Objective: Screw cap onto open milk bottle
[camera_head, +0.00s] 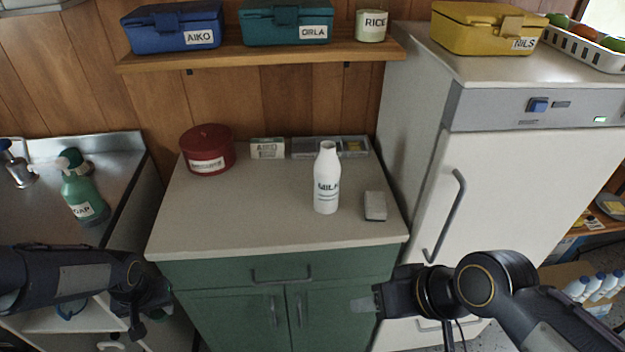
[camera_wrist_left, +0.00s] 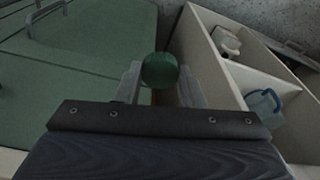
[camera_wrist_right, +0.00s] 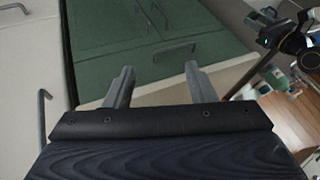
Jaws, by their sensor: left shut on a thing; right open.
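The white milk bottle (camera_head: 326,182) stands upright on the counter, its neck bare with no cap on it. My left gripper (camera_wrist_left: 160,82) is shut on a round dark green cap (camera_wrist_left: 159,70), low in front of the counter and to the left of the bottle. In the head view the cap (camera_head: 157,315) is mostly hidden by the left gripper (camera_head: 150,300). My right gripper (camera_head: 366,303) is open and empty in front of the cabinet, below the counter edge and to the right of the bottle. Its spread fingers also show in the right wrist view (camera_wrist_right: 157,84).
On the counter (camera_head: 240,220) are a red tin (camera_head: 207,150), a small labelled box (camera_head: 267,148), a clear-lidded tray (camera_head: 316,147) and a grey-white block (camera_head: 375,206). A soap bottle (camera_head: 82,190) stands by the sink. The white fridge (camera_head: 520,190) borders the right side.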

